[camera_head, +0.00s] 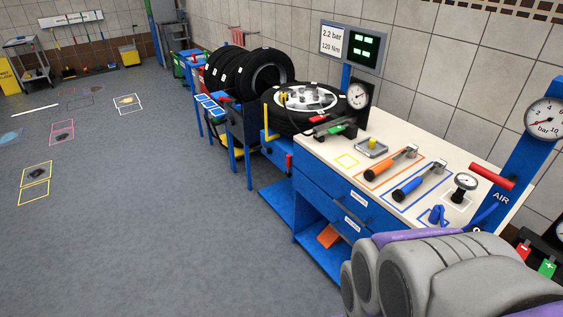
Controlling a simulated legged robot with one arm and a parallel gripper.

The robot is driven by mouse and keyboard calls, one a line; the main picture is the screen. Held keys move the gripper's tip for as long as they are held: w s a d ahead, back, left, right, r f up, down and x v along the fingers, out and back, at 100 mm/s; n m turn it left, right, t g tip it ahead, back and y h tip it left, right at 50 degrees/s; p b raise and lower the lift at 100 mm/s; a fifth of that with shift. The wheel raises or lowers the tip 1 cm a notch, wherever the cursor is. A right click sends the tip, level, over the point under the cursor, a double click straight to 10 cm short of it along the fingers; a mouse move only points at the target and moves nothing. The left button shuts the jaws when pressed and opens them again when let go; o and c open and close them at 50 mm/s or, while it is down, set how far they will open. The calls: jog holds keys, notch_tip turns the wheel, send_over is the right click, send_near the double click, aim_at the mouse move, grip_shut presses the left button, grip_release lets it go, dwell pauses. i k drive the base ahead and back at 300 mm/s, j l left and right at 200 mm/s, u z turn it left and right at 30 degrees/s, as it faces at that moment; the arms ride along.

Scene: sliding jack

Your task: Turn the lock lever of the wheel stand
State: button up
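The wheel stand holds a black tyre with a silver rim (306,99), lying nearly flat at the left end of the workbench. A dark bar with a grey end (328,125) sits at the tyre's front right edge, between a red patch and a green patch. It looks like the lock lever, but it is too small to be sure. A yellow upright piece (266,119) and a small red handle (289,160) are on the stand's front left. My folded grey and purple arm fills the lower right corner, well apart from the stand. My gripper is not visible.
The blue workbench with a pale top (416,154) carries an orange-handled tool (389,164), a blue-handled tool (420,184), a metal tray (371,148) and a small gauge (465,183). A tyre rack (248,75) stands behind. The grey floor (150,220) at left is largely open.

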aim_at(289, 157)
jog(key=i, duration=0.9)
jog(key=i+j, duration=0.25)
jog(key=i, duration=0.2)
jog(key=i+j+u, duration=0.1)
jog(key=i, duration=0.35)
jog(key=i+j, duration=0.3)
jog(key=i, duration=0.15)
jog(key=i+j+u, duration=0.15)
jog(key=i, duration=0.3)
